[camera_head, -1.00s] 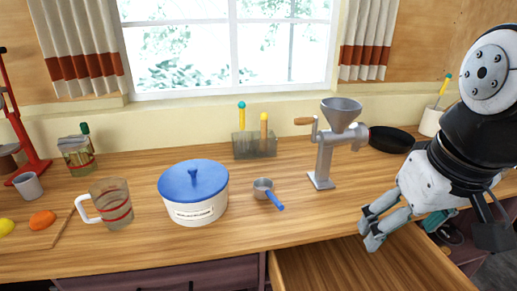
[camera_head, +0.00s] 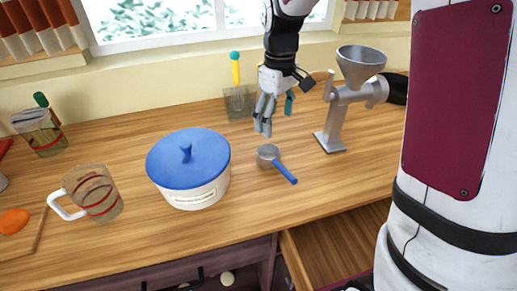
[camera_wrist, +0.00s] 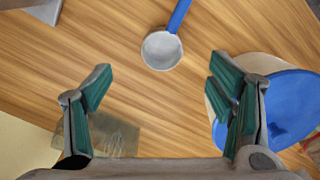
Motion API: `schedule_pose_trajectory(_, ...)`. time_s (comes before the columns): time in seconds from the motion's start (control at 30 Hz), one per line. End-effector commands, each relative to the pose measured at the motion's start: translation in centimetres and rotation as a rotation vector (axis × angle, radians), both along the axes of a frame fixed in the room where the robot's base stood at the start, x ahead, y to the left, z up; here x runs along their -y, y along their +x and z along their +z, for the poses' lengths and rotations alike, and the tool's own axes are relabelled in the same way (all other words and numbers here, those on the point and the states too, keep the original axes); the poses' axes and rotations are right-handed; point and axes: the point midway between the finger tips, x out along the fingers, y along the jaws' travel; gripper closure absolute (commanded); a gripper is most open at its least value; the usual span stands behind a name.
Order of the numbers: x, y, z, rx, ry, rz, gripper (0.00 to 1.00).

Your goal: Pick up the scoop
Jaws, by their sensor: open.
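The scoop (camera_head: 269,156) is a small grey metal cup with a blue handle, lying on the wooden counter between the blue-lidded pot and the grinder. Its handle points toward the front right. In the wrist view the scoop's cup (camera_wrist: 162,50) lies beyond the fingertips, roughly centred between them, with the handle running up out of the frame. My gripper (camera_head: 273,116) hangs above the counter just behind the scoop, fingers pointing down. In the wrist view my gripper (camera_wrist: 160,85) is open and empty, its green-padded fingers wide apart. It does not touch the scoop.
The white pot with blue lid (camera_head: 188,170) stands left of the scoop. The metal grinder (camera_head: 338,115) stands to the right. A utensil holder (camera_head: 238,104) is behind, by the wall. A glass jug (camera_head: 95,193) is farther left. An open drawer (camera_head: 335,245) juts out at front right.

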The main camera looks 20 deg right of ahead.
Motion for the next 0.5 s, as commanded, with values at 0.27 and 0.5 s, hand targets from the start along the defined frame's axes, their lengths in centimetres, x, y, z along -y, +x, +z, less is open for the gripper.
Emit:
schedule_pose_trajectory(0.27, -0.1, -0.2, -5.2, -0.006, 0.000, -0.001, 0.24)
schedule_pose_trajectory(0.5, -0.1, -0.1, -7.7, -0.001, 0.000, -0.001, 0.24)
